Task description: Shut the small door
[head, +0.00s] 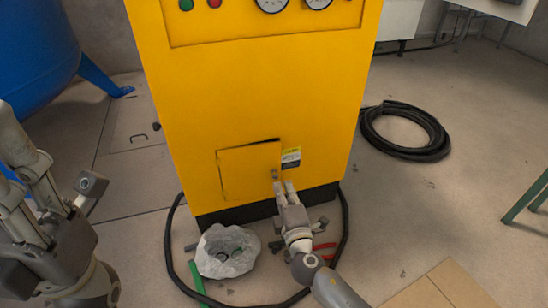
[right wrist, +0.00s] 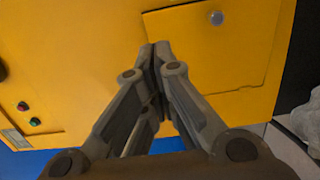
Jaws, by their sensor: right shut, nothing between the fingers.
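The small door (head: 248,172) is a yellow panel low on the front of the yellow cabinet (head: 185,115). It sits slightly askew, with a thin dark gap at its upper right edge, so it looks a little ajar. My left gripper (head: 58,180) is open and empty at the left, away from the door.
A crumpled pale bag (head: 227,252) lies on the floor before the cabinet, with a green strip (head: 196,283) beside it. A black hose (head: 172,245) curves around the cabinet's foot. A coiled hose (head: 440,142) lies at right. A blue tank (head: 40,50) stands at left.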

